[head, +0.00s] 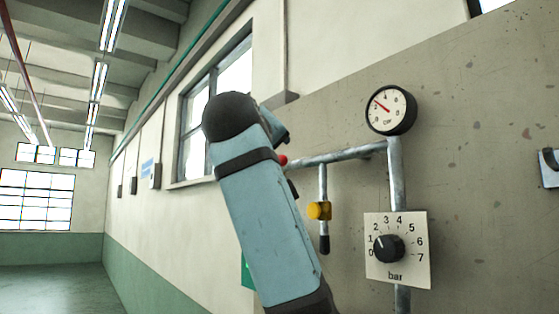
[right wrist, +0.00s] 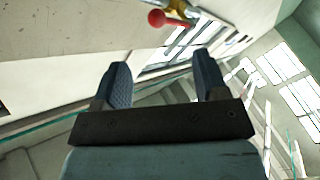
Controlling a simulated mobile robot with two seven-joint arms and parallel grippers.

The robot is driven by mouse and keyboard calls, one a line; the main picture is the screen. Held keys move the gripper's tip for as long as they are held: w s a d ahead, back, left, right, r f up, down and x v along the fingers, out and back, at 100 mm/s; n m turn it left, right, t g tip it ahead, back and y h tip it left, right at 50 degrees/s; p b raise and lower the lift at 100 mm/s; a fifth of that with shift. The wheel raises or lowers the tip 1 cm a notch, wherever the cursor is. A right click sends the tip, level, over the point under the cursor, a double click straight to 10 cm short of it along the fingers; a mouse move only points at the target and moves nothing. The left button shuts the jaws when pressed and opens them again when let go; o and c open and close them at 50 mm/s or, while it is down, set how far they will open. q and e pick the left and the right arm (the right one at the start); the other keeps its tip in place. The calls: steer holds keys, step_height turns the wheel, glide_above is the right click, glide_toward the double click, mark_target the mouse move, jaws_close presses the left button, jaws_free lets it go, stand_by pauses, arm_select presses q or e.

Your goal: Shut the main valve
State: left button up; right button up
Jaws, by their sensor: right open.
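The main valve is mostly hidden behind my right arm in the head view. Its red ball knob (head: 283,160) shows just at the arm's right edge, at the left end of the horizontal pipe. In the right wrist view the red knob (right wrist: 157,18) is at the top, beside a yellow valve body (right wrist: 178,7) cut off by the edge. My right gripper (right wrist: 163,72) is open and empty, its two blue fingers apart; the knob appears beyond the fingertips, not between them. In the head view its fingers are mostly hidden behind the arm. My left gripper is not in view.
A second yellow valve (head: 320,210) with a black handle hanging down is on a branch below the pipe (head: 345,155). A round gauge (head: 390,110) and a bar dial plate (head: 415,268) are to its right. A window (head: 195,115) is behind my arm.

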steer(key=p+x, duration=0.3)
steer(key=x, duration=0.7)
steer(key=shift+w+d+p, duration=0.15)
steer(key=shift+w+p, duration=0.15)
steer(key=shift+w+d+f, duration=0.1)
steer(key=shift+w, duration=0.4)
steer(key=shift+w+d+f, duration=0.1)
steer(key=shift+w, duration=0.1)
steer(key=shift+s, duration=0.1)
steer(key=c, duration=0.8)
jaws_close()
